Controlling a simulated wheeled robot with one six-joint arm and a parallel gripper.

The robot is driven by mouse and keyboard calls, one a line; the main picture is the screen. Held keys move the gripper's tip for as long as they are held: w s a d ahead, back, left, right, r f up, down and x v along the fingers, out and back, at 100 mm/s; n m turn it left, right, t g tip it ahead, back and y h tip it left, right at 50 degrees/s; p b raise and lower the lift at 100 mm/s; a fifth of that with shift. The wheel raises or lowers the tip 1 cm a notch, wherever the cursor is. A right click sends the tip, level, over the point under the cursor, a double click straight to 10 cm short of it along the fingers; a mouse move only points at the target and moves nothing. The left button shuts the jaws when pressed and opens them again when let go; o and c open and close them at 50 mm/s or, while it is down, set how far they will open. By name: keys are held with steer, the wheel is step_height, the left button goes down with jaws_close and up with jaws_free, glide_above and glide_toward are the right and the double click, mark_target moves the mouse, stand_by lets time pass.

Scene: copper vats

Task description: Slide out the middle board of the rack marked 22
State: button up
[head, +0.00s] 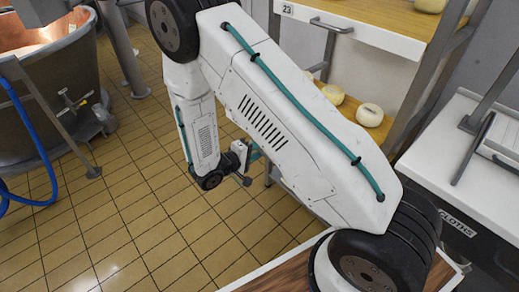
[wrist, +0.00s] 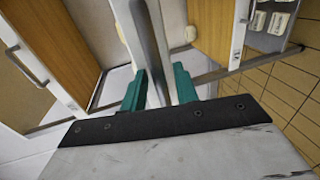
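A rack with wooden boards stands at the right in the head view; its upper board (head: 375,15) has a white front edge, a grey bar handle and a tag reading 23. No tag reading 22 is readable. My gripper (head: 254,153) is small and partly hidden behind my arm, low beside the rack. In the wrist view my gripper (wrist: 160,88) has two teal fingers apart, with a grey metal bar running between or behind them; I cannot tell if they touch it. Wooden boards with white edges show at left (wrist: 50,45) and right (wrist: 210,25).
Pale round cheeses (head: 370,115) sit on a lower shelf. A copper vat (head: 50,85) with a blue hose (head: 40,170) stands at left. A white counter marked CLOTHS (head: 457,224) is at right. The tiled floor (head: 130,210) between is clear.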

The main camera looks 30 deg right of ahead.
steer(key=v, duration=0.8)
steer(key=shift+d, duration=0.1)
stand_by(0.5)
steer(key=s+d+r+m+g+y, duration=0.1)
steer(key=s+d+r+y, duration=0.1)
steer(key=s+r+y, duration=0.5)
steer(key=s+d+r+m+g+y, duration=0.1)
steer(key=s+r+y, duration=0.7)
steer(key=s+r, duration=1)
step_height(320, 180, up, 5)
steer(key=shift+s+d+r+m, duration=0.1)
steer(key=shift+s+d+m, duration=0.2)
steer(key=shift+d, duration=0.2)
